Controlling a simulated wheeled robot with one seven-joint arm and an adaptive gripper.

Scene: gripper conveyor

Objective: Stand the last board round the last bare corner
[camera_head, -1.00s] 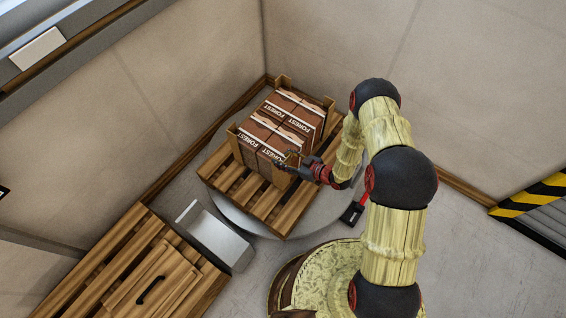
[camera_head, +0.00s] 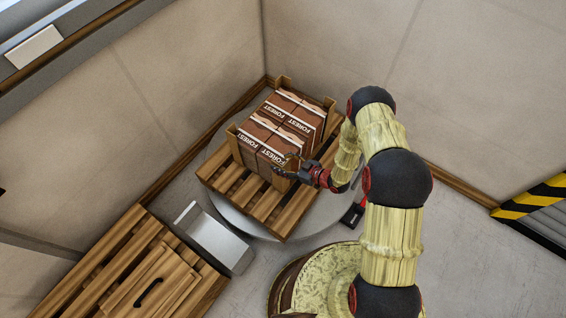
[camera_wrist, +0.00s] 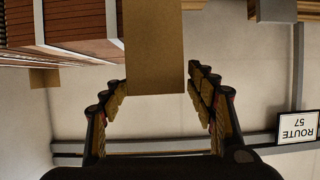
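A stack of brown boxes (camera_head: 272,132) marked FOREST stands on a wooden pallet (camera_head: 216,180). Tan corner boards stand upright at its back corner (camera_head: 284,82), left corner (camera_head: 233,143) and right corner (camera_head: 330,104). My gripper (camera_head: 288,165) is at the near corner, its fingers spread. In the wrist view a tan board (camera_wrist: 154,45) lies between the two fingers (camera_wrist: 156,80), with a thin gap showing on each side. The board is beside the boxes (camera_wrist: 70,25). Its lower part is out of frame, so its contact with the corner cannot be told.
The pallet sits on a round grey turntable (camera_head: 330,212) in a room corner. A striped yellow-black edge (camera_head: 530,200) lies at right. A ROUTE 57 sign (camera_wrist: 298,127) appears inverted.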

